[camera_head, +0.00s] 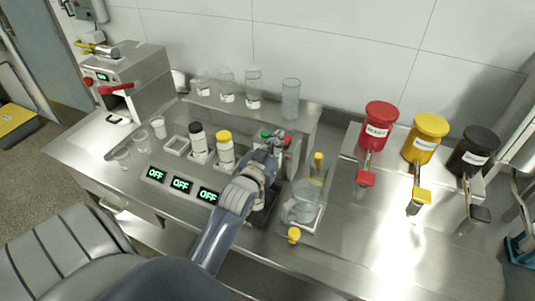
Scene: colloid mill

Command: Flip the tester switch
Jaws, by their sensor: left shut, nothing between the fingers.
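My left gripper (277,140) is shut and empty. Three displays in the counter (181,184) each read OFF in green. My right gripper is not in view.
Left of the gripper stand a black-capped bottle (198,140) and a yellow-capped bottle (225,150). Right of it are a clear flask (301,208) and a yellow-capped cylinder (318,170). Red (377,125), yellow (424,140) and black (473,152) dispensers stand right. Glasses (254,88) line the back shelf.

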